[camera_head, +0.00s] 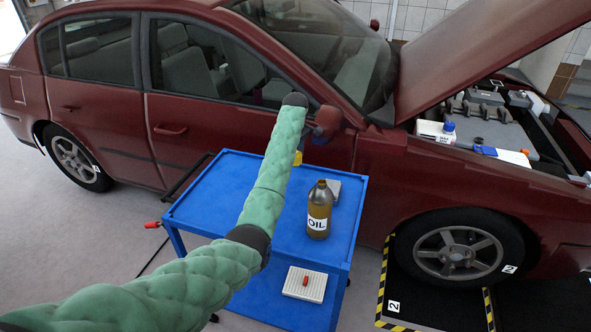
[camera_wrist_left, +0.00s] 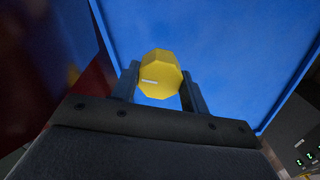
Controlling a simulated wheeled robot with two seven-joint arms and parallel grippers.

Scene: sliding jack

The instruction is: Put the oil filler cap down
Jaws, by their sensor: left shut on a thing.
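The yellow oil filler cap (camera_wrist_left: 160,72) is an octagonal piece between the two fingers of my left gripper (camera_wrist_left: 159,84), which is shut on it. Blue tabletop lies behind the cap in the wrist view; I cannot tell whether the cap touches it. In the head view only a bit of the yellow cap (camera_head: 298,158) shows beside my green left arm, over the far part of the blue cart (camera_head: 215,205). The arm hides most of the left gripper there. My right gripper is not in view.
A brown oil bottle (camera_head: 318,215) stands upright on the cart, with a light block (camera_head: 333,187) behind it. A white tray (camera_head: 304,284) is on the lower shelf. The red car (camera_head: 445,178), hood raised, stands close behind. The cart's left part looks clear.

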